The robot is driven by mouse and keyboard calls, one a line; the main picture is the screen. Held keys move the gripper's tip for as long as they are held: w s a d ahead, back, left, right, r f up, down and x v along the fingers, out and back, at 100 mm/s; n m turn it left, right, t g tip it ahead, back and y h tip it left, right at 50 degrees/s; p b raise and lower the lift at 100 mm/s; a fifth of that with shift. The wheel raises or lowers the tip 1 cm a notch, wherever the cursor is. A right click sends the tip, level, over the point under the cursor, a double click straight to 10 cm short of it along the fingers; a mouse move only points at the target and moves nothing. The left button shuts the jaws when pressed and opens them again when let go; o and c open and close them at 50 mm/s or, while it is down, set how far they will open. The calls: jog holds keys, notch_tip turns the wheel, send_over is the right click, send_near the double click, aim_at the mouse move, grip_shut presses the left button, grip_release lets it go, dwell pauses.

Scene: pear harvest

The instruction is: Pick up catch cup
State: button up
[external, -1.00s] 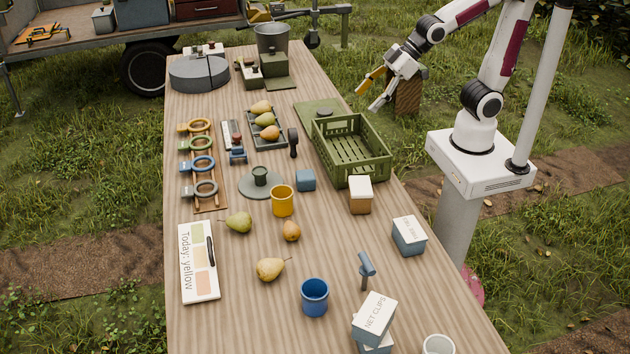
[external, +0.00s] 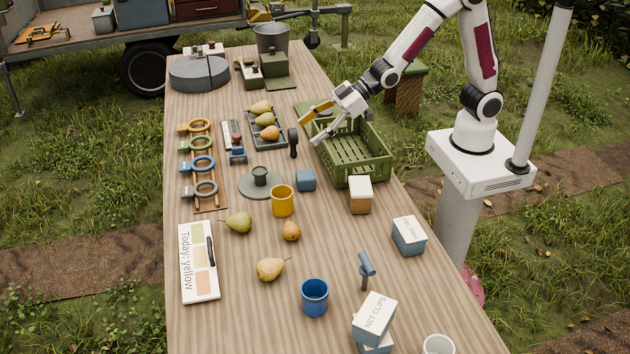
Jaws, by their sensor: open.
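Several cups stand on the wooden table, and I cannot tell for certain which one is the catch cup. A yellow cup (external: 282,201) stands upright near the middle. A blue cup (external: 314,297) stands upright nearer the front. A small dark green cup (external: 260,176) sits on a round grey-green disc (external: 247,187). A white cup (external: 438,345) is cut off by the bottom edge. My gripper (external: 308,129) is open and empty. It is above the far left side of the green crate (external: 378,175), well behind all the cups.
Loose pears (external: 270,269) lie around the yellow cup. A blue block (external: 306,180) and a dark-headed tool (external: 293,142) are close by. A card reading "Today: yellow" (external: 199,283) lies at left. Boxes (external: 409,236) stand along the right side. The front left is clear.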

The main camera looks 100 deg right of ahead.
aim_at(273, 198)
jog(key=w+a+f+t+y, duration=0.1)
jog(key=w+a+f+t, duration=0.1)
jog(key=w+f, duration=0.6)
jog(key=shift+a+f+n+y, duration=0.4)
jog(key=shift+a+f, duration=0.4)
jog(key=shift+f, duration=0.55)
jog(key=shift+f, duration=1.75)
jog(key=shift+f, duration=0.15)
jog(key=shift+f, duration=1.6)
jog(key=shift+x, duration=1.5)
jog(key=c, duration=1.1)
